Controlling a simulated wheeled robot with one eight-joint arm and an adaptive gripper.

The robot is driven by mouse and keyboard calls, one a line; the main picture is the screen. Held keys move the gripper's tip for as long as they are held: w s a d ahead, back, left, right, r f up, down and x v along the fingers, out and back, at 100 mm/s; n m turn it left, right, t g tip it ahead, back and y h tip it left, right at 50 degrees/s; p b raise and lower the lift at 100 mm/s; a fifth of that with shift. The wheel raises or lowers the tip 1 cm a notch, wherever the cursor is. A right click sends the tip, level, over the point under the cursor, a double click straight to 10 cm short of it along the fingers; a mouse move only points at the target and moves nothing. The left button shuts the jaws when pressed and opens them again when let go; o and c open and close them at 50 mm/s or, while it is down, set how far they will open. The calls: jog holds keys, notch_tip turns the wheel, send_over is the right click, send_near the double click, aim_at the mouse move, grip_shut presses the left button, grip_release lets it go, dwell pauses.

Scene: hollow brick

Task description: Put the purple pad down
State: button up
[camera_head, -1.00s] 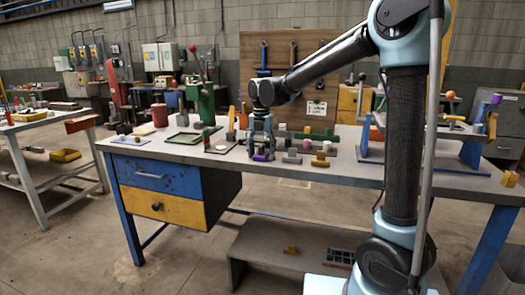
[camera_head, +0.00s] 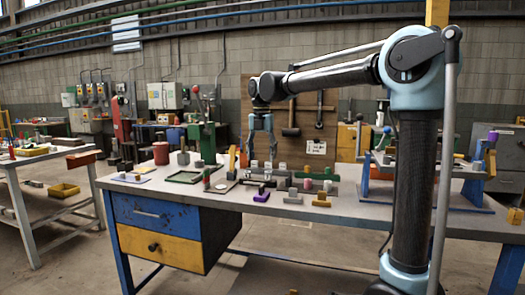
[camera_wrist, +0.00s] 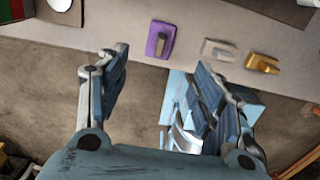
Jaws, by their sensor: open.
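The purple pad (camera_wrist: 160,40) lies on the workbench (camera_wrist: 115,22) close to its front edge, with a small grey-brown block on its top. It also shows in the head view (camera_head: 262,196) as a small purple spot near the bench's front edge. My gripper (camera_head: 262,138) hangs above the bench, well clear of the pad. In the wrist view my gripper (camera_wrist: 160,62) has its two fingers wide apart with nothing between them. The pad is beyond the fingertips and apart from them.
A grey piece (camera_wrist: 216,49) and a yellow piece (camera_wrist: 262,63) lie right of the pad. Several small blocks stand behind it. A green machine (camera_head: 207,135) and a green tray (camera_head: 188,173) are to the left. A blue-legged fixture (camera_head: 430,172) stands at right.

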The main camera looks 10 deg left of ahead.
jog(key=s+d+f+m, duration=0.25)
jog(key=d+m, duration=0.35)
jog(key=d, duration=0.3)
jog(key=s+d+f+m+t, duration=0.1)
jog(key=s+d+f+m, duration=0.15)
jog(key=d+m, duration=0.45)
jog(key=s+d+f+m, duration=0.2)
jog(key=s+d+m, duration=0.15)
jog(key=d, duration=0.75)
jog(key=s+d+f+m, duration=0.7)
jog(key=f+m, duration=0.2)
jog(key=f, duration=0.1)
jog(key=s+d+f+m+t, duration=0.1)
jog(key=s+d+f+m, duration=0.6)
jog(key=s+f+m, duration=0.1)
notch_tip(320, 180, down, 2)
jog(key=shift+f+m, duration=0.1)
jog(key=shift+m, duration=0.55)
jog(key=shift+w+f, duration=0.2)
jog(key=shift+w, duration=0.2)
